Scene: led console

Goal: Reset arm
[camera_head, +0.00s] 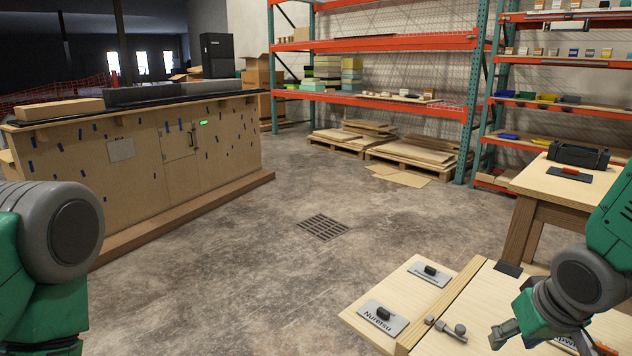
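My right gripper (545,340) hangs at the lower right, over the light wooden console (468,305). Its grey fingers look spread apart with nothing seen between them, though the bottom edge cuts part of it off. My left arm shows as green and grey links at the lower left, and its gripper is outside the view. A wooden side panel of the console carries a grey plate reading "Nuretsu" (384,317) and a second plate (432,274), each with a black knob. A metal bolt-like fitting (452,328) sits left of my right gripper. My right arm hides part of the console.
A wooden table (540,185) with a black case (578,154) stands behind the console at right. A long plywood counter (140,160) with a green light stands at left. Shelving racks (380,105) and pallets (410,155) are at the back. The concrete floor between is clear, with a drain grate (323,227).

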